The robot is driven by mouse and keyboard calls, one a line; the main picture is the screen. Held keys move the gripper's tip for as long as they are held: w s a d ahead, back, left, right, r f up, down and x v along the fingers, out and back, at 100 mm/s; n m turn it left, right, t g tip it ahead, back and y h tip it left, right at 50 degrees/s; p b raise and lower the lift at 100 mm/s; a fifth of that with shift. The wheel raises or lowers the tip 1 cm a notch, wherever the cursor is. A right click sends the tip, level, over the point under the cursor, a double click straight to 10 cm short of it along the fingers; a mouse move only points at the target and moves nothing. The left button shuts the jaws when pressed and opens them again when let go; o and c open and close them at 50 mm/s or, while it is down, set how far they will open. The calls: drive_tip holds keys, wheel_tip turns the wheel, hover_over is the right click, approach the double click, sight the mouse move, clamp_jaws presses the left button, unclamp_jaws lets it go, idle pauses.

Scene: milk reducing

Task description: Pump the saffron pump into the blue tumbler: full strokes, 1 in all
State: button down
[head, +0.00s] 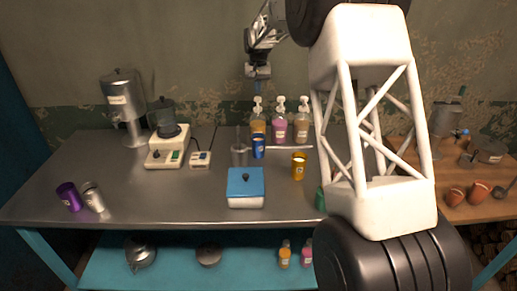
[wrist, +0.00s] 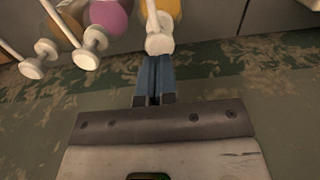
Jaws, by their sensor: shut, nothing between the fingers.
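The saffron pump (head: 258,128) is a bottle of yellow-orange liquid with a white pump head, standing upright at the back of the steel table. The blue tumbler (head: 258,148) stands upright just in front of it. My gripper (head: 258,78) is above the saffron pump, pointing down, with blue fingers shut and empty. In the wrist view my fingertips (wrist: 155,58) are close to the white pump head of the saffron pump (wrist: 159,44); whether they touch it I cannot tell. The tumbler's inside is not clearly visible.
A pink pump (head: 280,127) and a tan pump (head: 302,128) stand close to the right. A clear glass (head: 239,155) is left of the tumbler, an amber cup (head: 299,167) right. A blue-lidded box (head: 246,187) is in front.

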drive_tip(key=shift+r, duration=0.15)
wheel_tip(320, 180, up, 6)
drive_tip(key=shift+f, duration=0.15)
idle(0.8)
drive_tip(key=s+d+r, duration=0.3)
drive_tip(key=s+d, duration=0.1)
drive_tip(key=s, duration=0.7)
drive_tip(key=s+d+r+t, duration=0.1)
drive_tip(key=s+d+r, duration=0.15)
drive_tip(key=s, duration=0.85)
drive_tip(key=s+d+r, duration=0.2)
drive_tip(key=s+d, duration=0.2)
drive_tip(key=s, duration=0.7)
drive_tip(key=s+d+f, duration=0.1)
drive_tip(key=s+f, duration=0.3)
drive_tip(key=s, duration=0.7)
drive_tip(key=s+d+f+t, duration=0.1)
drive_tip(key=s+d+f, duration=0.1)
drive_tip(key=s, duration=0.9)
drive_tip(key=s+d+f, duration=0.2)
drive_tip(key=s+f, duration=0.3)
drive_tip(key=s, duration=0.6)
drive_tip(key=shift+s+f+t, duration=0.25)
drive_tip(key=shift+f+t, duration=0.05)
